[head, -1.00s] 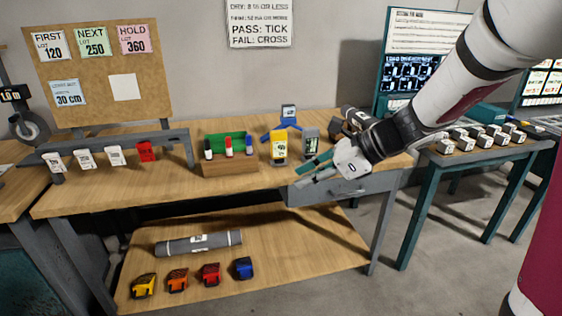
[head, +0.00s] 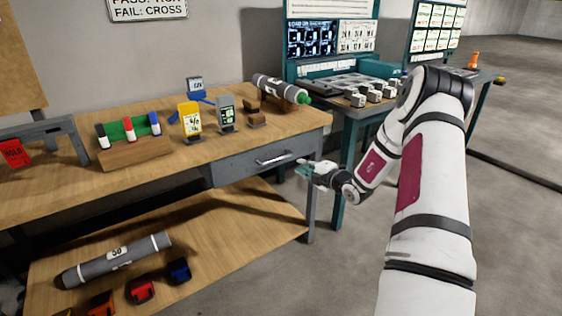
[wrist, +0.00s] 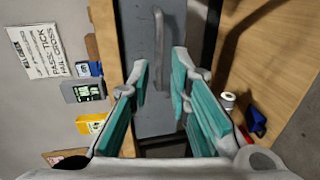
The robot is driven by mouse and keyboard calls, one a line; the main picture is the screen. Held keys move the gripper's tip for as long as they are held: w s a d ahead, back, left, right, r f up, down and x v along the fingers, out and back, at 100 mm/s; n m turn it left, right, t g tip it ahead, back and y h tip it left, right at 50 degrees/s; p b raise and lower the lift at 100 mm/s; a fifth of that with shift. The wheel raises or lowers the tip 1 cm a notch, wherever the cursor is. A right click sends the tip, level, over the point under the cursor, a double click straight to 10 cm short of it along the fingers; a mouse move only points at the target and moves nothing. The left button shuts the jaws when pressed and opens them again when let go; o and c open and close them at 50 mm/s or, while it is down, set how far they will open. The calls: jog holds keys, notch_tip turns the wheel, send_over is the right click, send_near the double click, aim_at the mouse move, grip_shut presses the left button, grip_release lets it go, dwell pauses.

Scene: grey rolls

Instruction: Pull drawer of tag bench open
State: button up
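The tag bench (head: 60,195) is a wooden-topped table with a grey drawer (head: 240,167) under the right end of its top. The drawer looks shut. A metal bar handle (head: 273,158) runs across its front; in the wrist view the handle (wrist: 160,60) shows upright, ahead of the fingers and roughly between their tips. My gripper (head: 303,169) is to the right of the handle, in front of the drawer. In the wrist view my gripper (wrist: 161,72) has its teal-padded fingers spread wide with nothing between them. I see no contact with the handle.
On the bench top stand a marker holder (head: 135,152), a yellow device (head: 190,120), a grey device (head: 226,115) and a grey roll (head: 280,89). The lower shelf holds another grey roll (head: 115,259). A teal bench (head: 352,120) stands close behind right. Floor at right is clear.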

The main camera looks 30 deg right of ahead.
aim_at(283, 158)
jog(key=b+x, duration=0.3)
jog(key=x, duration=1)
jog(key=shift+w+r, duration=0.1)
grip_shut()
